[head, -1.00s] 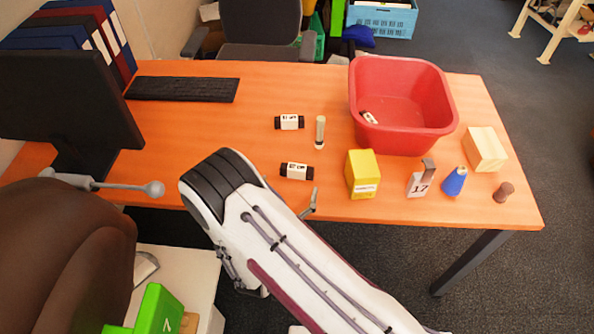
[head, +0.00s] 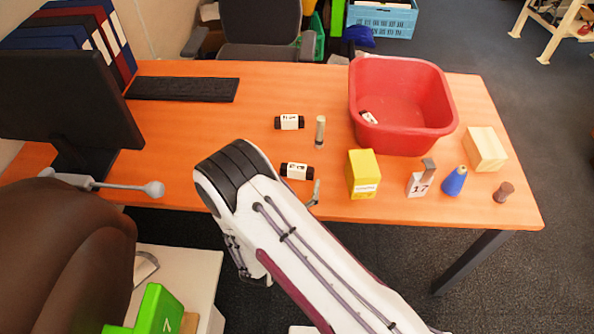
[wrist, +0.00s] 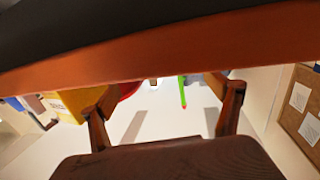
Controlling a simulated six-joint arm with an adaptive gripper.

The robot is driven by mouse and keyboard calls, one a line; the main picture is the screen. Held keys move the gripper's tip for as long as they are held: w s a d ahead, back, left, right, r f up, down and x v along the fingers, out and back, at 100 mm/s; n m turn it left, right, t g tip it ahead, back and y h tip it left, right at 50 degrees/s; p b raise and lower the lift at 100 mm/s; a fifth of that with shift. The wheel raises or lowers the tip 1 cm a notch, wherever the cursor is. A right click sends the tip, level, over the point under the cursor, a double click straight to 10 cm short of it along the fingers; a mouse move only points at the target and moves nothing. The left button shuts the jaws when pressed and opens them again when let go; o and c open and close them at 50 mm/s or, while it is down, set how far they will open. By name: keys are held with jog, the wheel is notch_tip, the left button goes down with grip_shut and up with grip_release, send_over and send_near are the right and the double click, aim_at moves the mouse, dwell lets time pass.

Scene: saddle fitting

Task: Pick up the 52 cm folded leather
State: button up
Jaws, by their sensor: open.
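Two dark folded leather rolls with white labels lie on the orange table, one farther back (head: 289,122) and one nearer the front edge (head: 297,171). A third white-labelled piece (head: 368,118) lies inside the red bin. The label figures are too small to read, so I cannot tell which is 52 cm. My gripper (wrist: 165,92) is open in the wrist view, its two fingers spread apart with nothing between them. In the head view it is mostly hidden behind my arm; a small grey part beside the arm near the front edge may be its tip.
Right of the rolls stand a pale cylinder (head: 320,131), the red bin (head: 425,140), a yellow block (head: 362,175), a numbered block (head: 418,184), a blue cone (head: 455,181), a brown spool (head: 503,192) and a wooden block (head: 485,149). A monitor (head: 70,105) and keyboard (head: 182,89) are left.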

aim_at(296, 171)
jog(key=shift+w, duration=0.1)
jog(key=shift+x, duration=2.5)
jog(key=shift+d, duration=0.1)
jog(key=c, duration=1.3)
